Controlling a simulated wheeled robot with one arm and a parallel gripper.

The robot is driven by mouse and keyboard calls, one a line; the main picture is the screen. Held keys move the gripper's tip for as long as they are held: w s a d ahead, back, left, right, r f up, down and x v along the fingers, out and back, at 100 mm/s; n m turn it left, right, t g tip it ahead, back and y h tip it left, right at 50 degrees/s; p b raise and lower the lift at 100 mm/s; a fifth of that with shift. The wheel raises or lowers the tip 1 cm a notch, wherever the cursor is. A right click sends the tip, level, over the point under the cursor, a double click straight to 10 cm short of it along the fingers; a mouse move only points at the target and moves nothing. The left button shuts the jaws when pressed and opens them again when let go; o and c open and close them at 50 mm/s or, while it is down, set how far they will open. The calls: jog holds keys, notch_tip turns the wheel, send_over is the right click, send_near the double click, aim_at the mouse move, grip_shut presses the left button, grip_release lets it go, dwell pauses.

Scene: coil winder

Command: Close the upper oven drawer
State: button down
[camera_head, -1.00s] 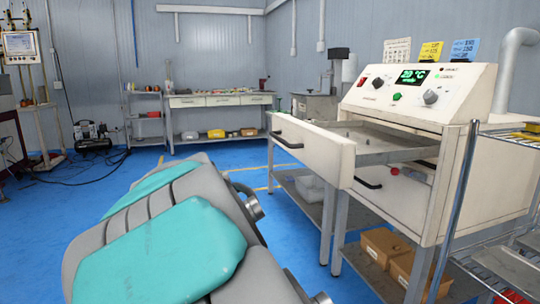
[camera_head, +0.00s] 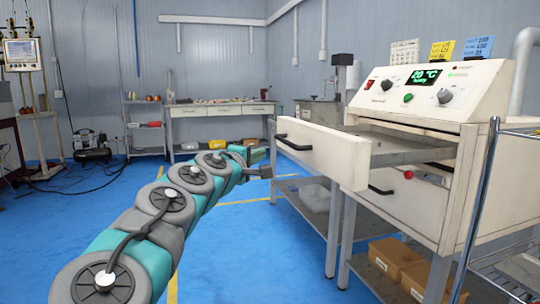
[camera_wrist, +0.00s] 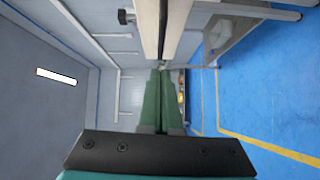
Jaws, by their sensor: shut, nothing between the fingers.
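The upper oven drawer (camera_head: 325,152) is pulled out of the cream oven (camera_head: 470,150). Its front panel with a black bar handle (camera_head: 294,143) stands well clear of the oven body, and its metal tray shows behind. My gripper (camera_head: 266,162) is at the end of the raised arm, beside the left end of the drawer front in the head view. In the wrist view the green fingers (camera_wrist: 162,75) are together and empty, pointing toward cream panel edges (camera_wrist: 172,30). I cannot tell whether they touch. The lower drawer (camera_head: 400,195) looks closed.
Cardboard-coloured boxes (camera_head: 398,262) sit on the shelf below the oven. A wire rack (camera_head: 505,262) stands close at the right. A workbench (camera_head: 220,110) is at the back wall. Blue floor (camera_head: 230,260) is free in front of the oven.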

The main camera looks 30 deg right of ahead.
aim_at(383, 146)
jog(key=shift+w+d+f, duration=0.1)
jog(key=shift+w+d, duration=0.3)
jog(key=shift+d, duration=1.35)
jog(key=shift+w+d+f, duration=0.1)
jog(key=shift+w+d, duration=0.35)
jog(key=shift+d, duration=1.25)
jog(key=shift+w+d, duration=0.4)
jog(key=shift+d, duration=1.35)
jog(key=s+d+p, duration=0.2)
jog(key=d, duration=0.8)
jog(key=s+d+p, duration=0.2)
jog(key=s+d, duration=0.1)
jog(key=d, duration=0.8)
jog(key=s+d+p, duration=0.2)
jog(key=d, duration=0.9)
jog(key=shift+s, duration=0.35)
jog(key=shift+d, duration=0.1)
